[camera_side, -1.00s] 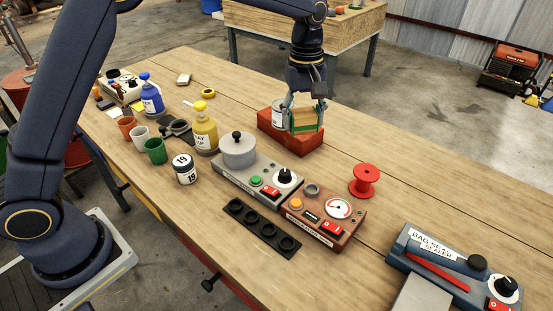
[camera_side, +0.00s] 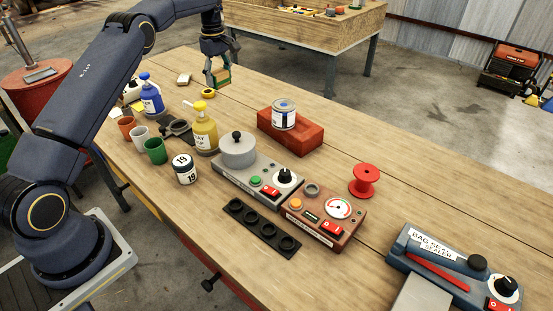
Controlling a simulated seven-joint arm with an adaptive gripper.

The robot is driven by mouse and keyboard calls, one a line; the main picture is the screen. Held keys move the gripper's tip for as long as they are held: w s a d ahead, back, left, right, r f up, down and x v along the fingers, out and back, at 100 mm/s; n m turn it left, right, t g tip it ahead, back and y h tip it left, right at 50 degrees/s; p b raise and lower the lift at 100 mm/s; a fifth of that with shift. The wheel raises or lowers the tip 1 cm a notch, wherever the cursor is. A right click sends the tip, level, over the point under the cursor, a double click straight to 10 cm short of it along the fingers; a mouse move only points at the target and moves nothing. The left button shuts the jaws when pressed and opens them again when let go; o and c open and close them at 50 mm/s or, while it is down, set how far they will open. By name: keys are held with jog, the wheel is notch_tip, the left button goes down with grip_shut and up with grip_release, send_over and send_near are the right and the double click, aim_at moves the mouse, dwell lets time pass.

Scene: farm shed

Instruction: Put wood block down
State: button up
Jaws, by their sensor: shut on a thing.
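My gripper (camera_side: 217,73) is at the far side of the table, above and just beyond the yellow tape ring. It is shut on the wood block (camera_side: 221,79), a small block with a green face and a tan edge. The block seems to be held a little above the table top; I cannot tell the exact gap. The fingers partly cover the block.
A red brick (camera_side: 308,137) bears a small can (camera_side: 284,113). A yellow tape ring (camera_side: 208,92) lies near my gripper. A yellow bottle (camera_side: 204,131) and a blue bottle (camera_side: 151,97) stand nearer. The wooden table (camera_side: 255,85) is bare right of my gripper.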

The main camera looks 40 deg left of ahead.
aim_at(226, 127)
notch_tip(226, 127, down, 16)
jog(key=shift+r, duration=0.1)
dwell(0.5)
jog(key=o, duration=1.2)
jog(key=shift+f, duration=0.2)
jog(key=shift+c, duration=0.2)
